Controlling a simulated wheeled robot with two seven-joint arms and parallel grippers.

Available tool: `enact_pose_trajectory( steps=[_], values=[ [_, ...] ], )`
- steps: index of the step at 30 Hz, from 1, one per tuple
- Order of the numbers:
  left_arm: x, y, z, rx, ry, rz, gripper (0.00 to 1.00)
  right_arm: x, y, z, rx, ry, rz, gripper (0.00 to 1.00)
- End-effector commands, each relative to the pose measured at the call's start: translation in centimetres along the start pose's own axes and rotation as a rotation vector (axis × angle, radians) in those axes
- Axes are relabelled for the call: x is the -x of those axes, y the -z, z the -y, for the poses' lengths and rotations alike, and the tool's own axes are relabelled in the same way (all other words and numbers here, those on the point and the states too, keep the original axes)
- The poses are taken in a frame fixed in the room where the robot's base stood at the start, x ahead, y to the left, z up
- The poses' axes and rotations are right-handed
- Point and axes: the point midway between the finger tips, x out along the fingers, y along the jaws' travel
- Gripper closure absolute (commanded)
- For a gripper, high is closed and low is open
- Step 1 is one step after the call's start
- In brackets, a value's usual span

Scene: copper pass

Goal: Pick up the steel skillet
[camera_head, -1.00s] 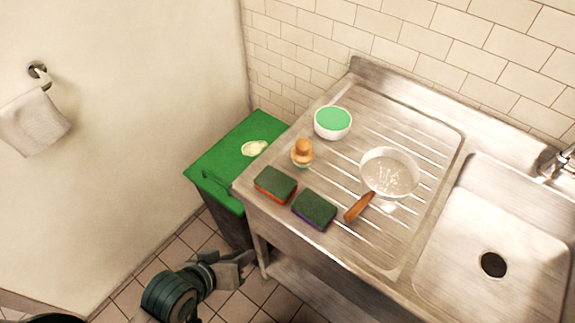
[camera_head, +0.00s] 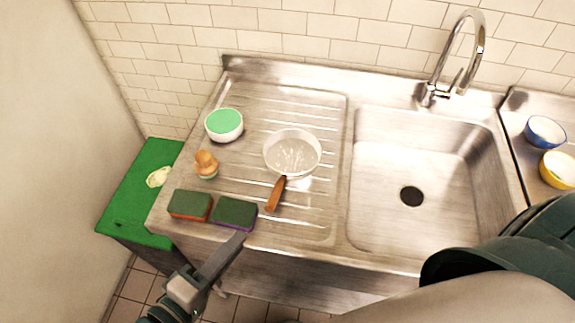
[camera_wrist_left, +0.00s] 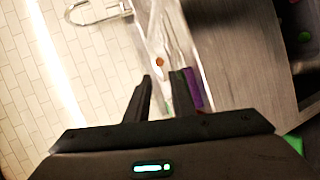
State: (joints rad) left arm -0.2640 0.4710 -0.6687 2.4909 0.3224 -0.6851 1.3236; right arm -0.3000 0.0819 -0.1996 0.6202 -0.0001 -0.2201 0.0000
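The steel skillet (camera_head: 292,152) sits on the ribbed drainboard, its wooden handle (camera_head: 276,193) pointing toward the front edge. In the left wrist view, a small orange-brown spot ahead of the fingers looks like the handle's end (camera_wrist_left: 159,62). My left gripper (camera_head: 235,243) is in front of the counter's front edge, below and left of the handle, apart from it. In the left wrist view its two fingers (camera_wrist_left: 163,76) are spread with nothing between them. My right arm shows at the lower right; its gripper is out of view.
A green-and-purple sponge (camera_head: 234,213) lies left of the handle, beside a green-and-orange sponge (camera_head: 190,205). Behind them are a wooden-knobbed brush (camera_head: 206,164) and a white bowl with green inside (camera_head: 224,125). The sink basin (camera_head: 385,215) and faucet (camera_head: 440,85) are right.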

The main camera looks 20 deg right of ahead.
Motion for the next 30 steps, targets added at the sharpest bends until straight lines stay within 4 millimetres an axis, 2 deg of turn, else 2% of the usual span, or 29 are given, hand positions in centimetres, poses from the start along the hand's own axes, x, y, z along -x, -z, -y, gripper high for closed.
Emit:
enact_pose_trajectory(
  steps=[8, 22, 25, 30],
  values=[
    [-2.3, 0.1, -0.3, 0.000, -0.001, -0.001, 0.78, 0.9, 0.1, -0.1, 0.001, -0.001, 0.000, 0.69],
    [-10.4, 0.1, -0.2, -0.002, 0.001, 0.000, 0.78, 3.2, 0.3, 0.2, 0.000, 0.002, -0.001, 0.69],
    [-11.5, 0.1, -0.2, -0.001, 0.001, 0.000, 0.78, 3.5, 0.4, 0.3, -0.001, 0.004, -0.001, 0.69],
    [-12.2, 0.1, 0.0, -0.002, 0.000, -0.001, 0.78, 3.5, 0.4, 0.5, -0.001, 0.005, -0.001, 0.69]
  ],
)
